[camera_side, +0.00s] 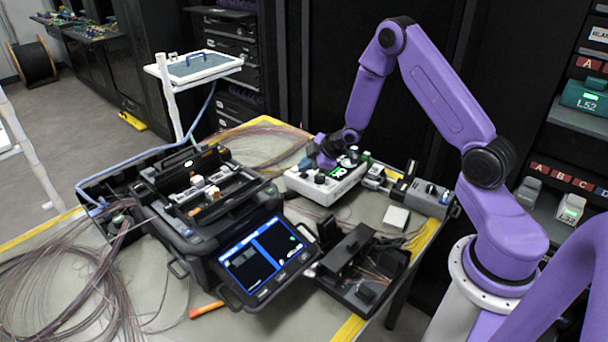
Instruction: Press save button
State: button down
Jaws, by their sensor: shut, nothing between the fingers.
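A white instrument box (322,188) with a small green-lit display (353,149) and dark knobs on top stands toward the back of the table. My gripper (318,162) points down at the left part of this box, close above or touching its top; I cannot tell which. It is shut with nothing visible in it, and its fingertips are small and partly hidden. No save button can be picked out at this size. A black fusion splicer with a lit blue screen (265,256) stands to the left and nearer the camera.
A black tray with fittings (350,268) lies right of the splicer screen. A small white box (396,218) and a grey device (428,198) stand near the table's right edge. Loose fibre bundles (75,285) cover the left side. An orange-handled tool (206,310) lies in front.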

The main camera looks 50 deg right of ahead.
aim_at(305, 175)
jog(key=shift+f, duration=0.45)
dwell(0.6)
jog(key=shift+r, duration=0.9)
jog(key=shift+w+r, duration=0.15)
jog(key=shift+r, duration=2.35)
